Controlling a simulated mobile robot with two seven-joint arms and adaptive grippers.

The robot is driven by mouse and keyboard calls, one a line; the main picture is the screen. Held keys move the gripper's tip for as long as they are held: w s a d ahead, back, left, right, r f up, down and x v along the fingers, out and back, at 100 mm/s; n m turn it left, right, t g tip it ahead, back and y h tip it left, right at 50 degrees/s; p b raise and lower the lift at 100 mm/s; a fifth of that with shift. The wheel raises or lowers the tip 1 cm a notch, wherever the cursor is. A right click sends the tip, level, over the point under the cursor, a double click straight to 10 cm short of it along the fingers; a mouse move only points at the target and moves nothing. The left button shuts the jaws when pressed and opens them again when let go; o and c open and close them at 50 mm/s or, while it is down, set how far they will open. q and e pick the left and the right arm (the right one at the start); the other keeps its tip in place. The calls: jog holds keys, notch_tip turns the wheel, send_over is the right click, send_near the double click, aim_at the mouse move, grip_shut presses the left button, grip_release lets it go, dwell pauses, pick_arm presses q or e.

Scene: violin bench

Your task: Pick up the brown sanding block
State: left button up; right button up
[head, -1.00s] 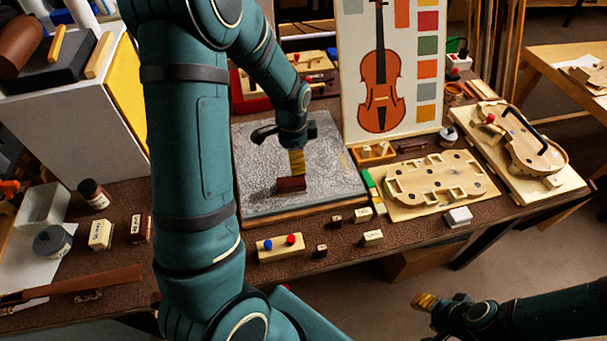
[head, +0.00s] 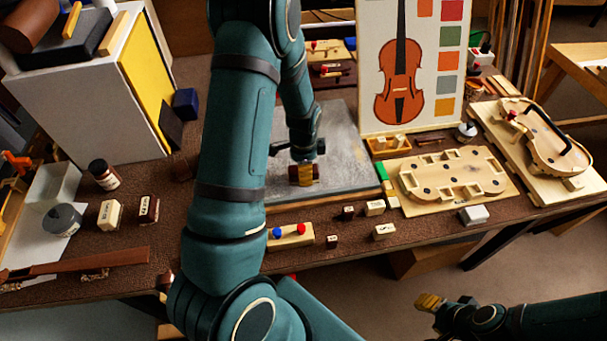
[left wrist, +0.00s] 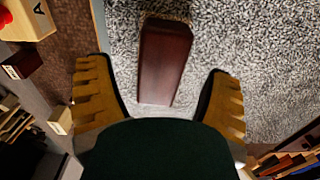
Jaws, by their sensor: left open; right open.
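The brown sanding block (head: 316,174), dark reddish brown, lies on the grey board (head: 345,135) on the bench. My left gripper (head: 303,174) is low at the block, and its yellow finger covers the block's middle in the head view. In the left wrist view the block (left wrist: 164,62) lies lengthwise on the speckled grey surface. Its near end lies between the open fingers of my left gripper (left wrist: 160,100), with a gap on each side. My right gripper (head: 430,302) is open and empty, off the bench's front edge.
A wooden block with blue and red knobs (head: 291,236) and several small blocks stand in front of the board. A violin mould (head: 452,178) lies to the right. A violin poster (head: 415,60) stands behind, and a white cabinet (head: 90,110) stands at the left.

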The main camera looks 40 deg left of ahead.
pick_arm(q)
jog(key=shift+f, duration=0.8)
jog(key=c, duration=1.3)
jog(key=shift+r, duration=0.1)
notch_tip(320, 180, up, 10)
jog(key=shift+f+p, duration=0.1)
jog(key=shift+p, duration=0.8)
jog(key=o, duration=0.6)
jog(key=shift+c, duration=0.2)
jog(key=c, duration=0.4)
